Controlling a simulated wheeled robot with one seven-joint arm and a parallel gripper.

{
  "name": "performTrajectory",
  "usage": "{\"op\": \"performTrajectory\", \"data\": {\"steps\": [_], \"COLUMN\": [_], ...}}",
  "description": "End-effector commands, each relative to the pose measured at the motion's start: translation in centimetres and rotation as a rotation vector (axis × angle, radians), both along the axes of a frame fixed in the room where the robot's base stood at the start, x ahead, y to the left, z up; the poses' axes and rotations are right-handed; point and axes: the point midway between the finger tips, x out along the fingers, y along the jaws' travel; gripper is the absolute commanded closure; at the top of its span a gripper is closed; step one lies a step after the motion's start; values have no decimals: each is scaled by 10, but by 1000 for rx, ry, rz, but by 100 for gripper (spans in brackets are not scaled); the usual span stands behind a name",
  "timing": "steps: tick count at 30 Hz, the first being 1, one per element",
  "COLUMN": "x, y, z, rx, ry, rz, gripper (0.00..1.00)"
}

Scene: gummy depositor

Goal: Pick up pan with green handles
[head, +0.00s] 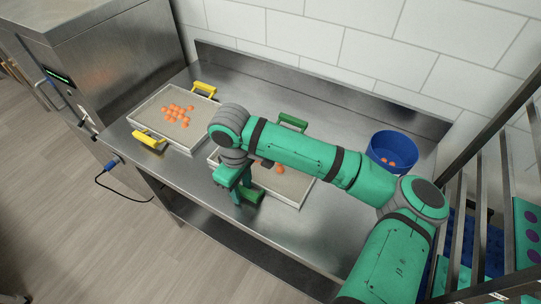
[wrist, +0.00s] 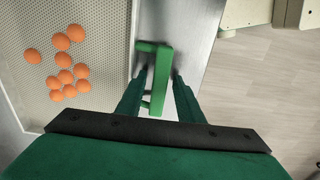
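The pan with green handles (head: 298,188) lies on the steel table, partly hidden by my arm. It holds several orange gummies. Its far green handle (head: 293,122) shows beyond my arm. Its near green handle (head: 254,193) is beside my gripper (head: 240,192). In the wrist view the pan's perforated surface (wrist: 105,75) fills the left. The near handle (wrist: 163,68) appears between the two fingers of my gripper (wrist: 160,80), which are apart. I cannot tell how far the fingertips are above the handle or whether they touch it.
A pan with yellow handles (head: 145,115), holding orange gummies, stands left on the steel table (head: 345,125). A blue bucket (head: 391,150) with a few gummies is at the right. A rack (head: 480,230) is far right; a steel machine (head: 110,50) is left.

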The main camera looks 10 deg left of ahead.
Motion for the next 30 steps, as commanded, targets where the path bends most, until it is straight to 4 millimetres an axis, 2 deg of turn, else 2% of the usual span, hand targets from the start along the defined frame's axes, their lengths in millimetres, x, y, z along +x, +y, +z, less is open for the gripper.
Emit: {"op": "performTrajectory", "data": {"steps": [1,3,4,17,20,24,30], "x": [0,0,0,1,1,1,-31], "y": [0,0,0,0,0,0,-14], "z": [0,0,0,5,13,33,73], "rx": [0,0,0,1,2,1,2], "ry": [0,0,0,-3,-4,-6,-5], "rz": [0,-1,-1,-1,-1,-1,2], "gripper": [80,97,100,100,100,100,100]}}
